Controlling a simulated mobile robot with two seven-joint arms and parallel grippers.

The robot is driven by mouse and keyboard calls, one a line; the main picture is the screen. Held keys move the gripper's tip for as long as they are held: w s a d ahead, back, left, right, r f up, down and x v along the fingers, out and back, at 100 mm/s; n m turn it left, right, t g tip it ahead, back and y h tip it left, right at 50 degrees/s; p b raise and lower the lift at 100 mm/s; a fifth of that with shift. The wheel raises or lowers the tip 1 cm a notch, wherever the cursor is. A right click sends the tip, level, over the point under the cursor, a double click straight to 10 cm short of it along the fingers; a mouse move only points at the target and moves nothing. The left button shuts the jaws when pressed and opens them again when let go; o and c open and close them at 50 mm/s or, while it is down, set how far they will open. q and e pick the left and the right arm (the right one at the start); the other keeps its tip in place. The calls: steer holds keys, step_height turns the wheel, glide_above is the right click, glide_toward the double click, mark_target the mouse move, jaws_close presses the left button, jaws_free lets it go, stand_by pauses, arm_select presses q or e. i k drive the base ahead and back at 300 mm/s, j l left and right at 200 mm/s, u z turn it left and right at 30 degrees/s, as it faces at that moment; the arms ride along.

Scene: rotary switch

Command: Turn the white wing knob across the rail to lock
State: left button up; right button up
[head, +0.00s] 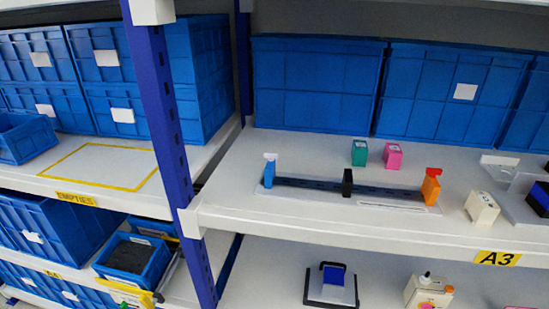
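A dark rail (310,184) lies on a white base on the upper right shelf. A blue end block (269,176) stands at its left end with a small white wing knob (270,157) on top. The knob is too small to tell how its wing is turned. An orange end block (430,190) with a red knob (434,171) stands at the rail's right end. A black block (347,184) stands upright on the rail near its middle. Neither of my grippers shows in the head view.
Green (360,153) and pink (393,156) blocks stand behind the rail. A cream box (482,208) stands to its right. Large blue crates (316,83) line the back. A blue upright post (160,105) rises left of the rail. The shelf before the rail is clear.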

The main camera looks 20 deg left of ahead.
mark_target(270, 156)
steer(key=k+j+u, duration=0.2)
steer(key=j+u, duration=0.15)
steer(key=k+j+u, duration=0.15)
steer(key=j+u, duration=0.25)
